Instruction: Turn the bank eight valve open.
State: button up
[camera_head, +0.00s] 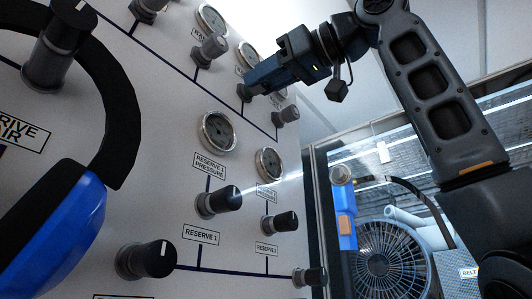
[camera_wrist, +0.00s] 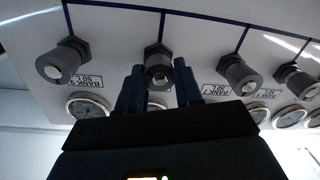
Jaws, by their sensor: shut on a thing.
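The bank valves are grey round knobs on dark hex bases in a row on the light panel. In the wrist view, my gripper (camera_wrist: 159,67) has one finger on each side of the middle valve knob (camera_wrist: 158,74) and is shut on it. The label below that knob is hidden behind my gripper, so its number cannot be read. In the head view, my gripper (camera_head: 250,88) reaches the panel from the upper right, and the held knob is mostly hidden by it.
Other bank knobs stand close on both sides, one at left (camera_wrist: 62,62) and one at right (camera_wrist: 240,74). Gauges (camera_wrist: 88,106) sit by the row. Lower on the panel are the reserve valves (camera_head: 219,201). A blue-and-black curved part (camera_head: 120,110) fills the head view's left. A fan (camera_head: 388,262) stands at right.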

jog(key=o, duration=1)
jog(key=shift+o, duration=0.2)
jog(key=b+v, duration=0.2)
jog(key=v, duration=0.6)
jog(key=shift+a, duration=0.1)
